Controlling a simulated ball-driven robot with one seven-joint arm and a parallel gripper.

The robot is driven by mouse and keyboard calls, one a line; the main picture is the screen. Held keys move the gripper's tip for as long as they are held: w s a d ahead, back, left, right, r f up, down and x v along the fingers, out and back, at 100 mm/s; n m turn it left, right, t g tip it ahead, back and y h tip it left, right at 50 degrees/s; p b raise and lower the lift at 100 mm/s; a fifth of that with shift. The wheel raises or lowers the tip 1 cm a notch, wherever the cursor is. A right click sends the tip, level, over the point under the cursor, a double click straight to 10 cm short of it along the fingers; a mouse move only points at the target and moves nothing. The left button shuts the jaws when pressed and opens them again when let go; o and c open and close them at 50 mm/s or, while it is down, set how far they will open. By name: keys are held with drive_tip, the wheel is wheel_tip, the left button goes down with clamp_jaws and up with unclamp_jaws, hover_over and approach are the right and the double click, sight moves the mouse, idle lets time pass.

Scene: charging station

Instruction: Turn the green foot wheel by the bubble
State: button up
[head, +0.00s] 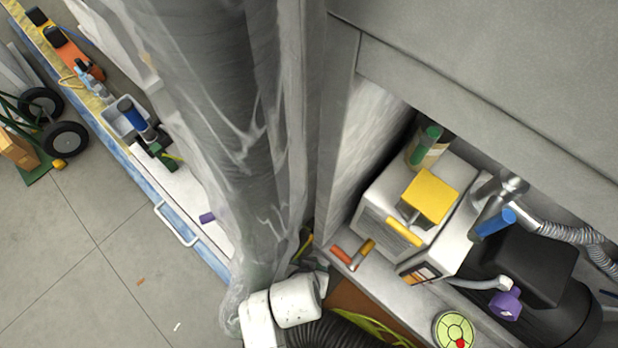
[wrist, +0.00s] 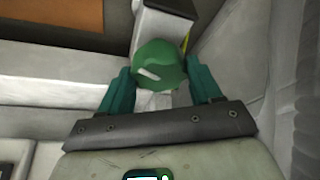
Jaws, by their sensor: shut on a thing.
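The green foot wheel (wrist: 160,66) is in the upper middle of the wrist view, round, with a pale mark on its face. My gripper (wrist: 157,82) has its two teal fingers on either side of the wheel and is shut on it. A pale block stands just behind the wheel. In the head view a round yellow-green dial (head: 455,330) with dark lines and a red dot lies at the bottom; it may be the bubble, but I cannot tell. The wheel and my fingers cannot be made out in the head view.
A white box with a yellow top plate (head: 431,196) stands on the bench, with a black machine (head: 520,262) and ribbed hose (head: 575,235) to its right. Orange and yellow handles (head: 352,254) lie left of the box. A clear plastic-wrapped column (head: 225,120) stands left of the bench.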

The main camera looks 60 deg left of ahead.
idle(0.4)
drive_tip(key=o, duration=0.8)
drive_tip(key=shift+c, duration=0.2)
drive_tip(key=v, duration=1)
drive_tip(key=shift+s+r+p, duration=0.15)
drive_tip(key=shift+r+p, duration=0.25)
drive_tip(key=shift+p, duration=0.05)
